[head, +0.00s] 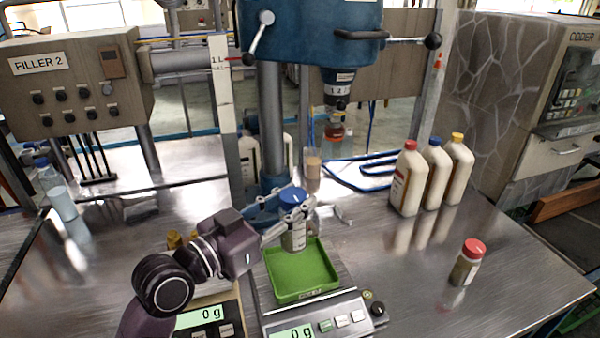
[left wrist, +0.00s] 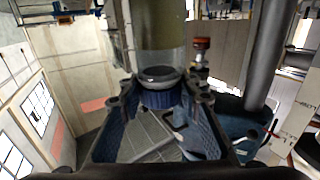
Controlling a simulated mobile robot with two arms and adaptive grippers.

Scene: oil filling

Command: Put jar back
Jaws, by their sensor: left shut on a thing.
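A clear jar with a blue lid (head: 293,197) is upright over the far part of the green tray (head: 300,284) in the head view. My left gripper (head: 291,208) is shut on this jar near its lid, and its fingers hide part of it. Whether the jar's base touches the tray is hard to tell. In the left wrist view, the jar (left wrist: 162,62) and its dark blue lid stand between the finger pads. A second jar with a red lid (head: 467,263) stands at the right of the table. My right gripper is not in view.
The green tray sits on a scale (head: 345,317) reading 0 g; another scale (head: 207,317) also reads 0 g. Several capped bottles (head: 408,180) stand back right. The table's front right is mostly clear.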

